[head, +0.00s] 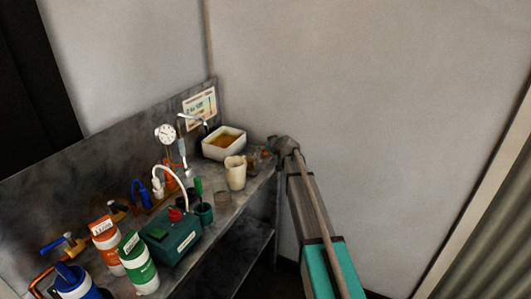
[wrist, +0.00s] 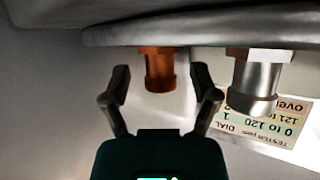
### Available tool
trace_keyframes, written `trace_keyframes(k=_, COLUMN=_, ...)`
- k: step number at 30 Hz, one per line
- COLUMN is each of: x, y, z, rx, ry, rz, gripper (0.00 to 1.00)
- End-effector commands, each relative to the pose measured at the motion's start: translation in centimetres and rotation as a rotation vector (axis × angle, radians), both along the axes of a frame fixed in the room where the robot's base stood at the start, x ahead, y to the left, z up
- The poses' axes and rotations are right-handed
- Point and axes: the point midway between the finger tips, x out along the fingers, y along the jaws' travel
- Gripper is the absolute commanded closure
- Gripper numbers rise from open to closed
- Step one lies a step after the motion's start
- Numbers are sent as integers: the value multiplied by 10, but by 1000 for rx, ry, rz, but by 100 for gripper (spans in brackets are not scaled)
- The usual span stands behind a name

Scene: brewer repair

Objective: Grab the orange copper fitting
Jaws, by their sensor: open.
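The orange copper fitting (wrist: 160,67) shows at the top middle of the wrist view, a short cylinder with a wider collar. It stands against the grey counter surface, which appears at the top because this view is inverted. My gripper (wrist: 160,72) is open, with one finger on each side of the fitting in the picture and visible gaps to both. I cannot tell how deep the fitting sits between the fingertips. In the head view my gripper is at the counter's far right end, where a small orange-brown patch (head: 265,153) may be the fitting, partly hidden.
A silver fitting (wrist: 254,82) stands close to the right finger in the wrist view. A printed card (wrist: 262,127) is behind it. In the head view a cream cup (head: 235,173) and a white basin (head: 224,144) stand left of my gripper. A plain wall is behind.

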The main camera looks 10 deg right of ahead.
Motion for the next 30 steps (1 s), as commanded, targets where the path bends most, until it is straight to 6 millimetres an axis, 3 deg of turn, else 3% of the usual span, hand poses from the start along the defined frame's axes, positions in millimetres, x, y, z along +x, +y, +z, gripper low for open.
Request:
trace_keyframes(k=16, x=0, y=1, z=0, rx=0, ry=0, rz=1, gripper=22)
trace_keyframes(k=27, x=0, y=1, z=0, rx=0, ry=0, rz=1, gripper=91)
trace_keyframes(k=30, x=0, y=1, z=0, rx=0, ry=0, rz=1, gripper=100)
